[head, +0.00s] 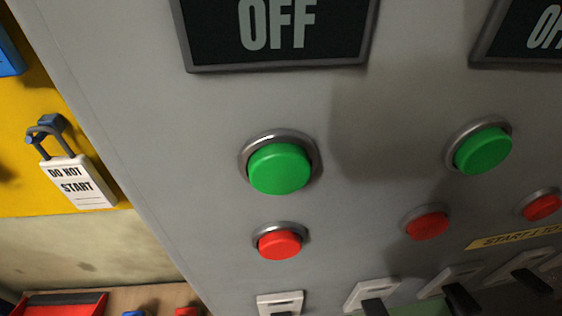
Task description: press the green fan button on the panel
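A grey panel (180,140) fills most of the head view. A second green button (483,151) sits to the right, below another display (525,38), cut off at the edge, that also appears to read OFF. No label in view tells which green button is the fan's. Both green buttons stand out from their rings. My gripper is not in view.
Red buttons (280,244) (428,226) (542,207) sit lower on the panel, above several switches (372,297). A white DO NOT START padlock tag (78,181) hangs on a yellow surface (95,130) at the left. A red object (60,304) is at bottom left.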

